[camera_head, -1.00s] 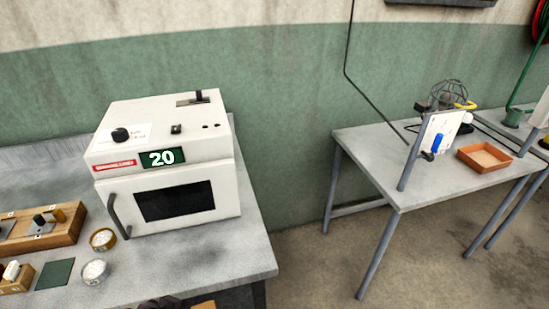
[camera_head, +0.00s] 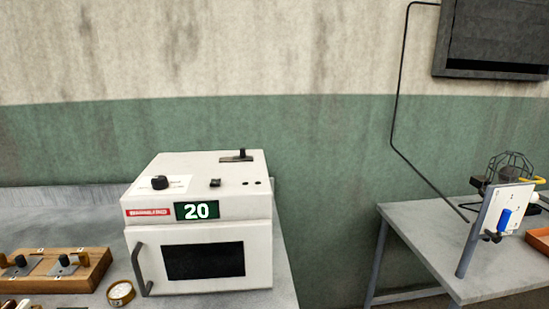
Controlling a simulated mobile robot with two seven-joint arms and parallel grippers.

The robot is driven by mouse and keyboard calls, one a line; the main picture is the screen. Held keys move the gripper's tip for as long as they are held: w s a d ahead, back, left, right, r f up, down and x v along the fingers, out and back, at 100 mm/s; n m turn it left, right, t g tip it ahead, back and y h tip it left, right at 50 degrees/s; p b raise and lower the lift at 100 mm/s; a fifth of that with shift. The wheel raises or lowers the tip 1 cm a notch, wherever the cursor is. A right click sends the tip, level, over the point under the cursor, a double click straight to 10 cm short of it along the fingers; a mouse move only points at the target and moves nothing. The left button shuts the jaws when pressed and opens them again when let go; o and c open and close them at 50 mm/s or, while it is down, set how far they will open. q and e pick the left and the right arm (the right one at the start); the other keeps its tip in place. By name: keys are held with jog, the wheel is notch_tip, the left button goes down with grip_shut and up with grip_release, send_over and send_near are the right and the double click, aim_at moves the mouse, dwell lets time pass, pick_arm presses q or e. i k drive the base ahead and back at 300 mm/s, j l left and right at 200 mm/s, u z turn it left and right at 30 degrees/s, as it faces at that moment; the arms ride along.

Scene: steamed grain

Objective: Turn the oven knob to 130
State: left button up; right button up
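The white oven (camera_head: 150,245) stands on the grey table at the left, with its door shut. Its round black knob (camera_head: 160,182) sits on the top face near the left edge, beside a white label. The green display (camera_head: 197,210) on the front reads 20. A dark handle (camera_head: 139,268) is on the left of the door. Neither of my grippers shows in this view.
A wooden block with knobs (camera_head: 92,272) and a small round tin (camera_head: 120,293) stand left of the oven on the table (camera_head: 60,202). A second table (camera_head: 425,226) at the right holds an upright panel (camera_head: 493,225) with a blue part. A gap separates the tables.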

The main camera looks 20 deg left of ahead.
aim_at(159, 182)
jog(key=k+j, duration=0.15)
jog(key=j, duration=0.2)
jog(key=k+j, duration=0.15)
jog(key=j, duration=0.2)
jog(key=k+j, duration=0.15)
jog(key=j, duration=0.2)
jog(key=k+j, duration=0.15)
jog(key=j, duration=0.2)
jog(key=k+j, duration=0.15)
jog(key=j, duration=0.2)
jog(key=k+j, duration=0.2)
jog(key=j, duration=0.15)
jog(key=k+j, duration=0.15)
jog(key=j, duration=0.2)
jog(key=u, duration=0.05)
